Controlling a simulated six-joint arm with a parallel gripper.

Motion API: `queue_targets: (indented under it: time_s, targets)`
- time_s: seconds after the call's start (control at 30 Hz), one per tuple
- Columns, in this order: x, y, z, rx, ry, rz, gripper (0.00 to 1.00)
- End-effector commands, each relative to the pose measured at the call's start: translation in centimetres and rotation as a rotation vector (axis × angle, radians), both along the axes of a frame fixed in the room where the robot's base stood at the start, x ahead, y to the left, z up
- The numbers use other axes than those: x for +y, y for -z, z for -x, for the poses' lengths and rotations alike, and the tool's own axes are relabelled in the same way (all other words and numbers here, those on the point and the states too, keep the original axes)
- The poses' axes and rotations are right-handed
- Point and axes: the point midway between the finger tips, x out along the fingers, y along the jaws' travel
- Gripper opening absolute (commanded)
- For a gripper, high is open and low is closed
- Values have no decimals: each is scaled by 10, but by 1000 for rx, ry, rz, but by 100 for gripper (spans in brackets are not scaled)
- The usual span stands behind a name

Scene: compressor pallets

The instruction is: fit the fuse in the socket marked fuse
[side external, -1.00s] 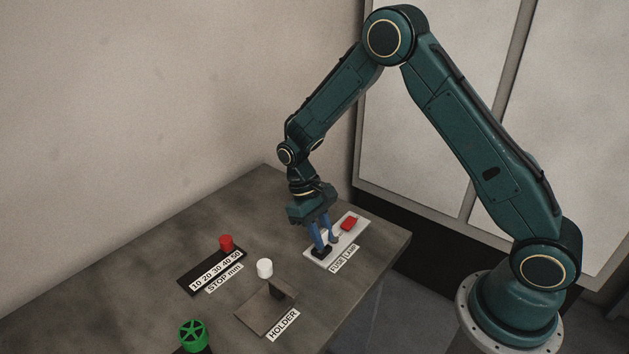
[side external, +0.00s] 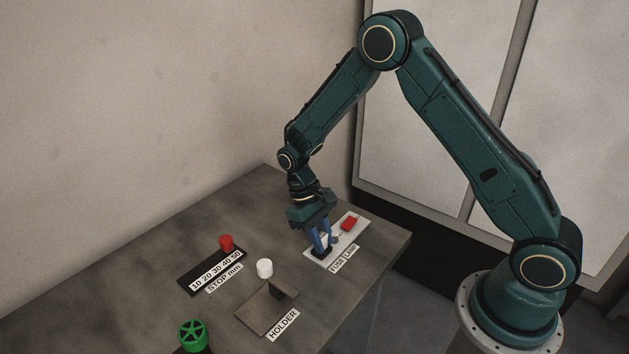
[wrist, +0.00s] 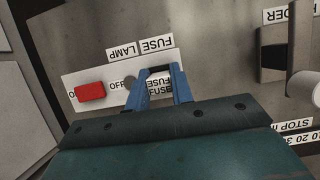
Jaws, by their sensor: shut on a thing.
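My gripper (side external: 324,248) points down over the fuse end of the white panel (side external: 353,243). Its blue fingers are shut on the fuse, which is mostly hidden between them. In the wrist view my gripper (wrist: 160,72) spans a dark part at the place marked fuse, and lettering reading FUSE shows between the fingers. The dark socket (side external: 321,254) lies right under the fingertips in the side view. I cannot tell how deep the fuse sits in it.
A red switch (side external: 349,223) stands on the same panel. Nearby are the holder (side external: 262,311), a white cylinder (side external: 264,267), a dark scale strip (side external: 200,285) with a red knob (side external: 226,242), and a green handwheel (side external: 193,335). The table's far left is clear.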

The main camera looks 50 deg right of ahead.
Motion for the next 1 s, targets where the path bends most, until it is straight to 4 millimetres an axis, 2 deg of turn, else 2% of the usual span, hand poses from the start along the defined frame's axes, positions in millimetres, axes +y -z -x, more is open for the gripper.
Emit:
queue_targets:
  time_s: [0.27,0.3,0.4,0.77,1.0]
  targets:
    - [0,5,0,0,0,0,0]
    - [0,5,0,0,0,0,29]
    - [0,5,0,0,1,0,48]
    - [0,4,0,0,0,0,48]
    - [0,-7,-6,-2,0,0,48]
